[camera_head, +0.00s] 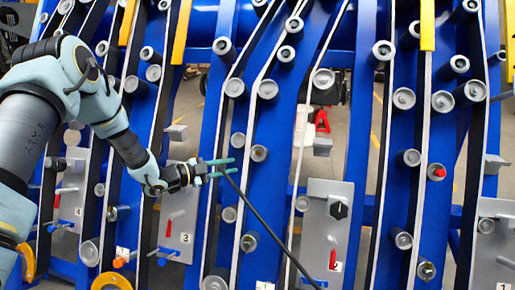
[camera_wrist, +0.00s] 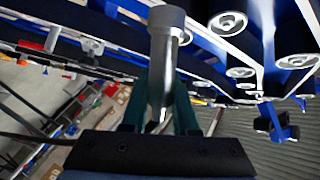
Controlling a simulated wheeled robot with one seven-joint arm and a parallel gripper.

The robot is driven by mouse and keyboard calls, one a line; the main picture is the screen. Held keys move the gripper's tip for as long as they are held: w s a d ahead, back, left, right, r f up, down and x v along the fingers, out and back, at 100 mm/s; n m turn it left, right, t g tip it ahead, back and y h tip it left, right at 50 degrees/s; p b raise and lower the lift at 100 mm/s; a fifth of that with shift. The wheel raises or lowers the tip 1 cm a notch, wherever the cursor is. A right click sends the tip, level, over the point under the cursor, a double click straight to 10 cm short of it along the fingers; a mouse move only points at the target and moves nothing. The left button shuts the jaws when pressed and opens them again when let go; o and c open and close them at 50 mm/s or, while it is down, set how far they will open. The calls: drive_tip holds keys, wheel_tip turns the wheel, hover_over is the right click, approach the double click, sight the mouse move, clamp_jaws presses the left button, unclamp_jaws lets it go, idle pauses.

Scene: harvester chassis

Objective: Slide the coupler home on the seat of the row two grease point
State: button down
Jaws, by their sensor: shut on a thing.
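My gripper (camera_head: 218,168), with teal fingers, is shut on the coupler in front of the blue frame. In the wrist view the coupler (camera_wrist: 164,60) is a grey metal cylinder with a wider head, upright between the fingers. A black hose (camera_head: 262,225) hangs from the gripper down to the right. Right of the gripper, apart from it, is a grey plate (camera_head: 317,235) whose small label seems to read 2. I cannot tell which fitting is the row two grease point's seat.
Blue slanted beams with black and white belts and many grey rollers (camera_head: 268,90) fill the view. A plate labelled 3 (camera_head: 187,215) stands left, another plate (camera_head: 494,240) far right. Gaps between beams show the floor.

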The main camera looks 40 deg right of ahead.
drive_tip(key=s+d+r+m+g+y, duration=0.1)
drive_tip(key=s+d+r+m+g, duration=0.5)
drive_tip(key=s, duration=0.2)
drive_tip(key=shift+r+p, duration=0.3)
drive_tip(key=shift+r, duration=0.05)
drive_tip(key=shift+w+d+f+b, duration=0.65)
drive_tip(key=shift+d+b, duration=0.2)
drive_tip(key=shift+b, duration=0.4)
drive_tip(key=shift+w+d+f+b, duration=0.65)
drive_tip(key=shift+d+b, duration=0.15)
drive_tip(key=shift+b, duration=0.4)
drive_tip(key=shift+b, duration=0.65)
drive_tip(key=shift+d+f, duration=0.1)
